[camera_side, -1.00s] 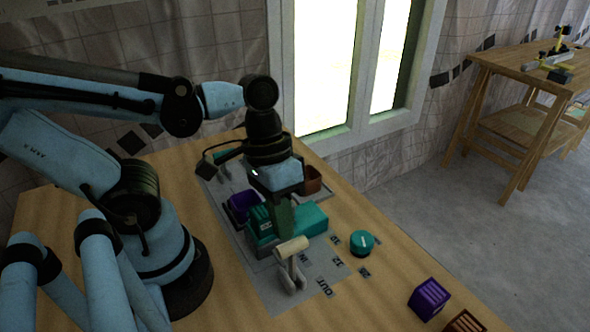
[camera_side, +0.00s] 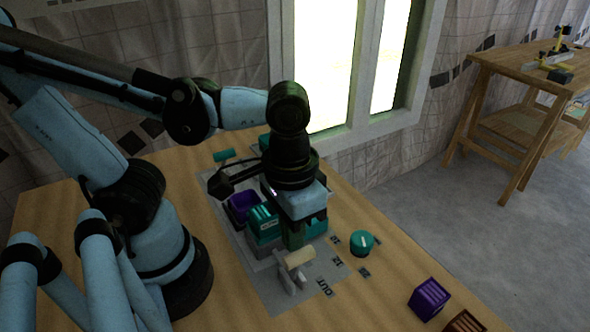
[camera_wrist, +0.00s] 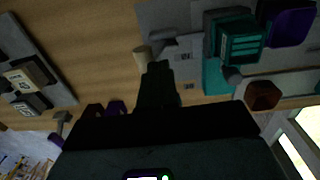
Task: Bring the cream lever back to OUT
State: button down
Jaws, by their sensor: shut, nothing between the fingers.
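The cream lever (camera_side: 299,257) stands near the front end of a grey panel, on a light grey stem and base. The printed OUT label (camera_side: 326,289) lies on the panel in front and to the right of it. My gripper (camera_side: 295,243) is shut and empty, pointing down, right behind the lever's handle. In the wrist view the shut fingers (camera_wrist: 158,75) lie close beside the cream handle (camera_wrist: 142,56). Contact between them looks likely, but I cannot be sure.
A teal knob (camera_side: 361,243) is to the right of the lever. Teal blocks (camera_side: 264,222) and a purple bin (camera_side: 241,206) sit behind on the panel. A purple crate (camera_side: 429,298) stands at the table's front right. Bare wood lies between the knob and crate.

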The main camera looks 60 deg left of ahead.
jog(key=shift+d+f, duration=0.2)
jog(key=shift+d, duration=1.05)
jog(key=shift+a+r, duration=0.3)
jog(key=shift+a, duration=0.05)
notch_tip(320, 180, up, 12)
jog(key=f, duration=0.1)
jog(key=w+a+f+t, duration=0.7)
jog(key=w+a, duration=0.3)
jog(key=a, duration=0.3)
jog(key=shift+f, duration=0.65)
